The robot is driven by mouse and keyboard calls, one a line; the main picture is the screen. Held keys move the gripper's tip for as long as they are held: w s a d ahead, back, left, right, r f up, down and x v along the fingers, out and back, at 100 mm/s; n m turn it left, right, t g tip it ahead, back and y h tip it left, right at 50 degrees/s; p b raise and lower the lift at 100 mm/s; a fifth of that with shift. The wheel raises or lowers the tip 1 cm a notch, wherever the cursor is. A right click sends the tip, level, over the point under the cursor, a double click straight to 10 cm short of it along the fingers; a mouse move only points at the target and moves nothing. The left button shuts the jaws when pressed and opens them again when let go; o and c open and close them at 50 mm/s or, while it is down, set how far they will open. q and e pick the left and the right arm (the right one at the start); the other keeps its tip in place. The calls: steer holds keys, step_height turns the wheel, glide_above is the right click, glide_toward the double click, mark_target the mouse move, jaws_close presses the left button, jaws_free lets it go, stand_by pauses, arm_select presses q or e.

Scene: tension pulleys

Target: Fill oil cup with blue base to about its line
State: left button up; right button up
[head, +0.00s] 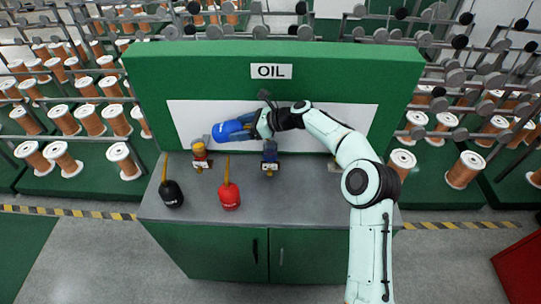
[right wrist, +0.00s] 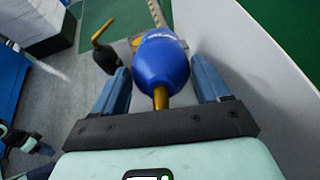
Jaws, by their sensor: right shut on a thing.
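My right gripper (head: 243,128) reaches over the counter and is shut on the blue oil can (head: 228,132). The can is held tilted on its side above the counter. In the right wrist view, the blue can (right wrist: 160,62) sits between the blue fingers of my right gripper (right wrist: 160,70), its brass spout pointing toward the palm. The oil cup with blue base (head: 270,158) stands on the counter, right of the held can and below my wrist; its oil level is too small to read. What seems to be my left gripper (right wrist: 40,148) shows small at the lower left there.
An oil cup with red base (head: 200,158) stands left of the blue one. A red oil can (head: 229,196) and a black oil can (head: 172,194) stand on the grey counter (head: 310,205) in front. A white panel (head: 335,120) backs the counter.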

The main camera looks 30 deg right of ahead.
arm_select(q)
steer(key=shift+s+f, duration=0.3)
steer(key=shift+f, duration=0.05)
arm_select(e)
steer(key=shift+s+d+r+t, duration=0.1)
steer(key=shift+r+t, duration=0.1)
steer(key=shift+t, duration=0.1)
steer(key=shift+r, duration=0.1)
arm_select(q)
steer(key=shift+f+b, duration=0.2)
steer(key=shift+b, duration=0.15)
arm_select(e)
steer(key=shift+d+y, duration=0.1)
steer(key=shift+y, duration=0.2)
arm_select(q)
steer(key=shift+s+f+b, duration=0.3)
steer(key=shift+f+b, duration=0.05)
steer(key=shift+f, duration=0.05)
arm_select(e)
steer(key=shift+s+r+t, duration=0.15)
steer(key=shift+r+t, duration=0.1)
steer(key=shift+t, duration=0.05)
arm_select(q)
steer(key=shift+f, duration=0.1)
arm_select(e)
steer(key=shift+d, duration=0.1)
stand_by(2.8)
